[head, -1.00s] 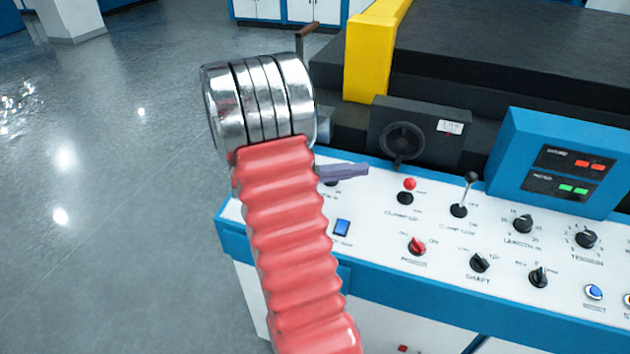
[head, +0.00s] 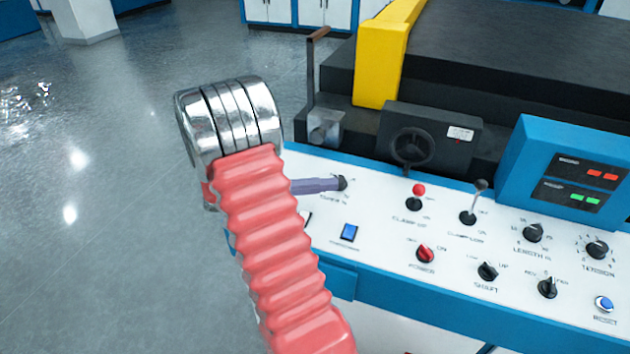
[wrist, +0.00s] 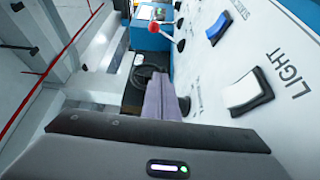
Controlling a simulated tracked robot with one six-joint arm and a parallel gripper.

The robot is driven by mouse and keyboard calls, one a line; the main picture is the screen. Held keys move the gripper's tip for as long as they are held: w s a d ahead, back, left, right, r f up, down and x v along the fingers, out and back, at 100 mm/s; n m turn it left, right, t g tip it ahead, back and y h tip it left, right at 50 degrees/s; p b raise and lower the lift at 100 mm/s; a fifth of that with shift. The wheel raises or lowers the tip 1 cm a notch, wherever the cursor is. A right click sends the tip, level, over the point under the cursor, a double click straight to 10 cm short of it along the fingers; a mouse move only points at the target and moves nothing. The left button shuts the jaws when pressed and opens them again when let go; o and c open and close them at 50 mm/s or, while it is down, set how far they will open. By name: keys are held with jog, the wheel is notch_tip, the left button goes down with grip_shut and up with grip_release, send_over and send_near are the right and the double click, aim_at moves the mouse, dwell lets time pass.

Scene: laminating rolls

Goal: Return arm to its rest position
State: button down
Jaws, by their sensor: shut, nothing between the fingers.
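My gripper (head: 315,186) shows in the head view as a purple-grey finger tip sticking out to the right from behind my red ribbed arm sleeve and its silver rings. It is over the left end of the white control panel (head: 385,245), near a black knob (head: 342,183). In the wrist view my gripper (wrist: 165,98) has its two purple fingers side by side with nothing between them. The panel lies to their right there. Most of the gripper body is hidden behind my arm in the head view. I cannot tell how high the fingers are above the panel.
The panel carries a red-topped lever (head: 418,190), a black-topped lever (head: 480,186), several knobs and a blue display box (head: 535,140). A handwheel (head: 412,146) and a yellow post (head: 385,60) stand behind. A LIGHT switch (wrist: 246,92) is right of the fingers. Open floor lies left.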

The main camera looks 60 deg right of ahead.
jog(key=shift+a, duration=0.1)
dwell(0.3)
jog(key=shift+s+a+r+t+y, duration=0.1)
jog(key=shift+a+r+t+y, duration=0.2)
jog(key=shift+a, duration=0.2)
jog(key=a+r+n+t+y, duration=0.3)
jog(key=a+t, duration=0.6)
jog(key=a, duration=0.9)
jog(key=a+r+n+t+y, duration=0.3)
jog(key=a+n+t+y, duration=0.4)
jog(key=a, duration=1.2)
jog(key=t+y, duration=0.1)
jog(key=t, duration=0.1)
jog(key=shift+w+t+y, duration=0.3)
jog(key=shift+w, duration=0.05)
jog(key=shift+s+a, duration=0.1)
